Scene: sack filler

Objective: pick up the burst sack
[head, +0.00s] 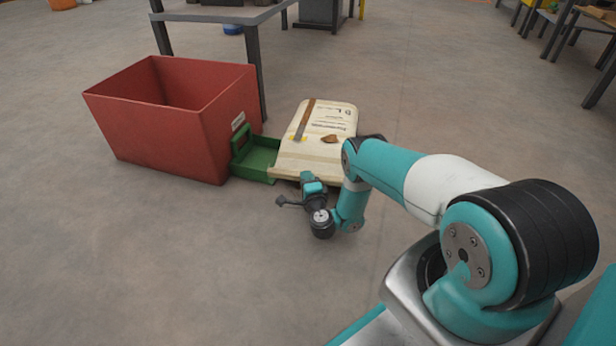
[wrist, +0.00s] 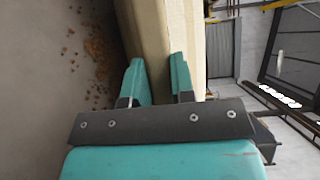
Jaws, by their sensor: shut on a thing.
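The burst sack (head: 318,145) is cream with dark print, a brown strip and a small brown torn patch on its upper face. It lies face up in the head view, just right of the green tray. My gripper (wrist: 157,75) is shut on the sack's near edge; in the wrist view the pale sack (wrist: 165,35) runs up between the two teal fingers. In the head view the fingertips are hidden at the sack's near side, behind my wrist. I cannot tell whether the sack touches the floor.
A large red open bin (head: 165,130) stands left of the sack. The green tray (head: 254,162) sits between them, close against the sack. A grey table (head: 225,14) stands behind. Brown spilled bits (wrist: 97,50) lie on the floor. The floor in front and right is clear.

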